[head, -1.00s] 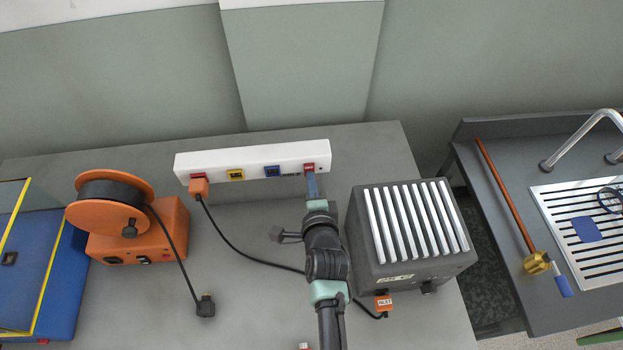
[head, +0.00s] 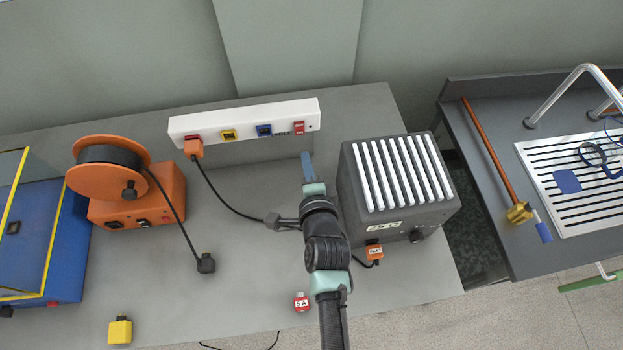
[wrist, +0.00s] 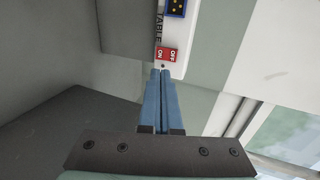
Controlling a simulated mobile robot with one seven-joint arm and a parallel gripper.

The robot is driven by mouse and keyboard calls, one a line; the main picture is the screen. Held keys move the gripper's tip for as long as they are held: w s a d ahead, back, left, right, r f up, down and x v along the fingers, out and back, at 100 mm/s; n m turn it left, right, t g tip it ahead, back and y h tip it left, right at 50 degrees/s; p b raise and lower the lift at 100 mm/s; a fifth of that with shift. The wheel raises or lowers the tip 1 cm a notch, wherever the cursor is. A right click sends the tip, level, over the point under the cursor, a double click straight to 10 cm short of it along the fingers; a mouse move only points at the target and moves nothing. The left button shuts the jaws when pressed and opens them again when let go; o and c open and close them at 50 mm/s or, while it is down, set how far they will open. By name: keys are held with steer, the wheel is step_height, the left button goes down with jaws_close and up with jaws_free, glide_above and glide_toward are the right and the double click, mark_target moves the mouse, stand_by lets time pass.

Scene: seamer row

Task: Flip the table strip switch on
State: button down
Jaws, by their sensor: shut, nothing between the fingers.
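The white power strip (head: 222,121) lies at the back of the grey table, with red, yellow and blue sockets along it. Its red switch (head: 299,128) is at the right end. In the wrist view the switch (wrist: 167,54) carries ON at left and OFF at right, next to the word TABLE; which side is pressed I cannot tell. My gripper (head: 306,155) is shut and empty, its blue fingers just in front of the switch and seemingly apart from it. In the wrist view the fingertips (wrist: 160,73) point at the strip's end just below the switch.
An orange plug (head: 194,147) sits in the strip's left socket, its cable running right behind my arm. A dark slatted heater (head: 400,190) stands close right of my gripper. An orange cable reel (head: 130,195) stands left.

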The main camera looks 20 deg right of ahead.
steer(key=shift+v, duration=2.65)
steer(key=shift+s+r, duration=0.1)
steer(key=shift+r, duration=0.05)
steer(key=shift+b, duration=0.3)
